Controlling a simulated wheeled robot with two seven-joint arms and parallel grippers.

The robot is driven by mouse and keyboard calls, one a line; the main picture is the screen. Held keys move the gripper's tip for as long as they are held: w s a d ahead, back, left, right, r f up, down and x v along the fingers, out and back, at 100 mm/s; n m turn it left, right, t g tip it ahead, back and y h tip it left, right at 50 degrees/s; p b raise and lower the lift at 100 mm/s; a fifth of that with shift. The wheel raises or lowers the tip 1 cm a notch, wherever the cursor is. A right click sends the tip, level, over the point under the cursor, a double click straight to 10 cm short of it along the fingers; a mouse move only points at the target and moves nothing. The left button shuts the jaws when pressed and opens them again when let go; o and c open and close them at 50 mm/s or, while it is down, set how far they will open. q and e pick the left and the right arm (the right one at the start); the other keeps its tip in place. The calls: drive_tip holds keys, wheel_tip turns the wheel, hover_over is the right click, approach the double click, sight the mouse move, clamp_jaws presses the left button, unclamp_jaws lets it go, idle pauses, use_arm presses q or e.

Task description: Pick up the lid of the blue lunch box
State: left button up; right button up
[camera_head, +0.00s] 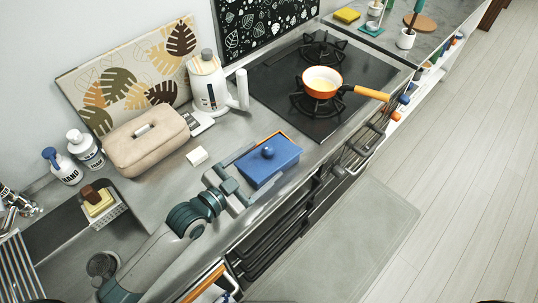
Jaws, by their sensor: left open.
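The blue lunch box (272,166) sits on the metal counter near its front edge. Its flat blue lid (284,157) has a round blue knob (268,152) on top. A thin orange edge shows along the far side of the box. My left gripper (238,178) is open at the left side of the box, with its fingers close to the lid's left edge. Whether the fingers touch the lid or the box, I cannot tell. My right gripper is not in view.
A small white block (197,156) and a beige bread box (147,142) stand behind my left gripper. An orange pan (322,82) sits on the black stove (275,85) to the right. A sink lies at the left.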

sight(271, 156)
use_arm(q)
drive_tip(key=shift+w+d+p, duration=0.35)
drive_tip(key=shift+w+p, duration=0.05)
drive_tip(key=p+x, duration=0.1)
drive_tip(key=x, duration=0.2)
drive_tip(key=shift+w+d+f+p, duration=0.15)
drive_tip(key=shift+w+d+p, duration=0.05)
drive_tip(key=shift+p, duration=0.15)
drive_tip(key=shift+w+d+f, duration=0.15)
drive_tip(key=shift+w+d, duration=0.05)
drive_tip(key=c, duration=1)
drive_tip(key=shift+o, duration=0.2)
